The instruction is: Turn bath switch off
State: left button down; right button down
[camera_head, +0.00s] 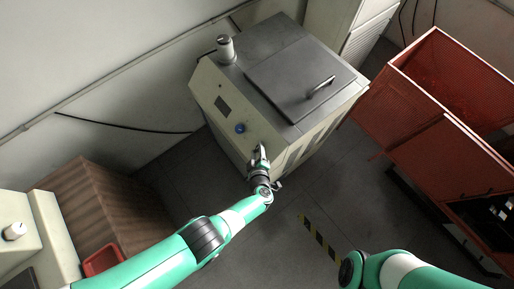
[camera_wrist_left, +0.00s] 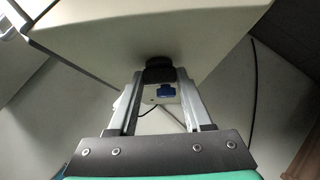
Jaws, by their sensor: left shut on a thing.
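The bath (camera_head: 291,79) is a cream and grey cabinet with a lid on top and a sloping front panel. A blue knob (camera_head: 240,128) and a dark display (camera_head: 222,106) sit on that panel. My left gripper (camera_head: 260,151) is at the panel's lower right end, beside the blue knob and apart from it. In the left wrist view the gripper (camera_wrist_left: 159,78) is shut on a dark round knob (camera_wrist_left: 158,62) against the cream surface. A blue part (camera_wrist_left: 166,91) shows between the fingers. The knob's turn position cannot be told. My right gripper is out of view.
A red mesh cart (camera_head: 430,95) stands right of the bath. A brown wooden cabinet (camera_head: 105,215) is at the lower left. A metal cylinder (camera_head: 226,50) stands on the bath's back left corner. Grey floor (camera_head: 310,185) with a striped tape lies in front.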

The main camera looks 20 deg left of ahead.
pick_arm(q)
jog(key=shift+f, duration=0.1)
dwell(0.3)
jog(key=shift+c, duration=1.6)
grip_release()
jog(key=shift+s+d+r+p, duration=0.1)
jog(key=shift+r+p, duration=0.2)
jog(key=p+v, duration=0.8)
jog(key=v, duration=0.3)
jog(key=shift+p, duration=0.4)
